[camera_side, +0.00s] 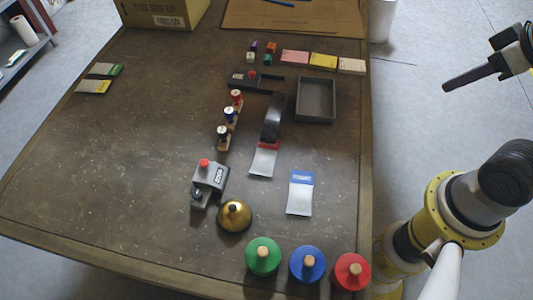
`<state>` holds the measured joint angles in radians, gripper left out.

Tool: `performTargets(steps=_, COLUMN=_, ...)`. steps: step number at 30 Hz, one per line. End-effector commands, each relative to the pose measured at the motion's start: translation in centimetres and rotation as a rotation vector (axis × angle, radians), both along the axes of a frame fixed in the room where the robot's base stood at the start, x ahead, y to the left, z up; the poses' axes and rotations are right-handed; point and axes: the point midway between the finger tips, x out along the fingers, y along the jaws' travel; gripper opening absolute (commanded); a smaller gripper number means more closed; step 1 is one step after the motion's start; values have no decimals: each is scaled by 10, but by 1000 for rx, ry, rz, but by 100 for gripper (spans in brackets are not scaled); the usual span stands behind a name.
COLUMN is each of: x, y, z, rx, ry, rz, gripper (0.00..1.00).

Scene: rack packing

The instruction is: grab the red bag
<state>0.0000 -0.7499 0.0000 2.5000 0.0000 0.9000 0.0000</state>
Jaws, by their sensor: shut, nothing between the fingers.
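The red bag (263,161) is a flat pale pouch with a red header strip. It lies near the middle of the table, slightly tilted, with the lower end of a dark upright object at its red header. I cannot tell whether they touch. My gripper (449,87) is at the upper right, past the table's right edge, well away from the red bag. Its dark fingers point left and are shut, with nothing visible held.
The dark curved object (272,118) stands behind the red bag. A blue-headed bag (299,196) lies to its right, a grey tray (316,100) behind. Several stamps (229,115) and a grey device (209,182) stand left. Coloured knobbed discs (308,264) line the front edge. The table's left is mostly clear.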

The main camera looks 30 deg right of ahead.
Motion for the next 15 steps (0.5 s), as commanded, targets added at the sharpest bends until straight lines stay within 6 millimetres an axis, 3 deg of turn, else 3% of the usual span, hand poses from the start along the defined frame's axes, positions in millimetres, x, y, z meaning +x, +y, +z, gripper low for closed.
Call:
performTargets(steps=9, x=0, y=0, z=0, rx=0, ry=0, rz=0, gripper=0)
performTargets(steps=15, x=0, y=0, z=0, rx=0, ry=0, rz=0, gripper=36)
